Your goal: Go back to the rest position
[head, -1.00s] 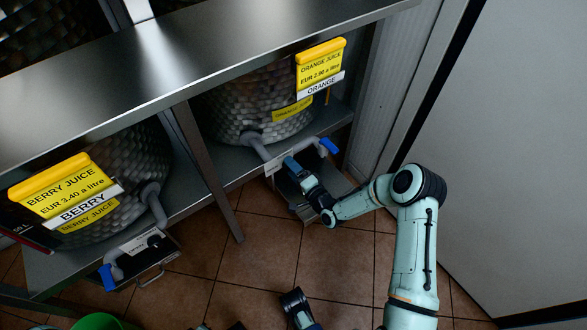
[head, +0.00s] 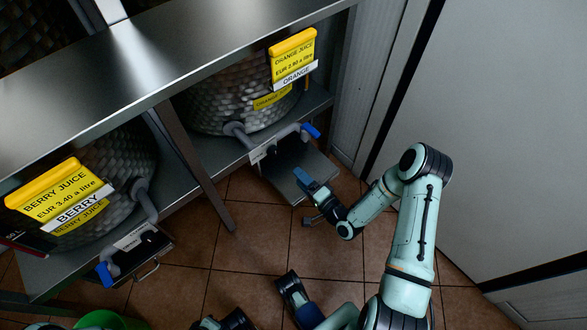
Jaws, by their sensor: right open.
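My right gripper (head: 306,198) is open, with nothing seen between its fingers. It is over the front edge of the dark drip tray (head: 287,172) below the orange juice tap (head: 262,150). My right arm comes up from the bottom right and bends at the elbow.
The metal shelf (head: 205,55) holds woven barrels with yellow signs, orange juice (head: 293,58) and berry juice (head: 62,192). The berry tap (head: 125,258) has its own tray. A pale wall panel (head: 500,130) stands right. A green container (head: 100,321) is at bottom left. Tiled floor is open in the middle.

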